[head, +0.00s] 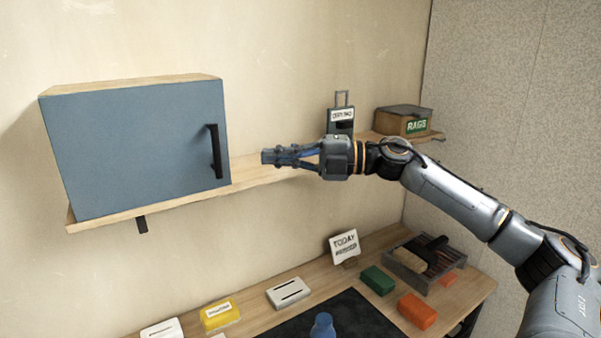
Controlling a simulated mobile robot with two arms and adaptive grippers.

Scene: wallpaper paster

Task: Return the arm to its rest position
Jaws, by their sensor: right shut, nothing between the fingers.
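My right gripper (268,157) is in the middle of the head view, its fingers pointing left. It is shut and holds nothing. It is in front of the wall shelf (250,172), to the right of the blue cabinet (130,150) and its black handle (215,151), with a gap between fingertips and handle in the picture. The cabinet door is shut. My right arm (455,198) reaches in from the lower right, above the workbench. My left gripper is not in view.
A dark tagged holder (341,121) and a RAGS box (403,121) stand on the shelf. The workbench (375,246) below bears a TODAY sign (344,244), a grey tray (402,262), green (377,280) and orange (417,311) blocks, a yellow item (220,316) and a blue bottle (322,328).

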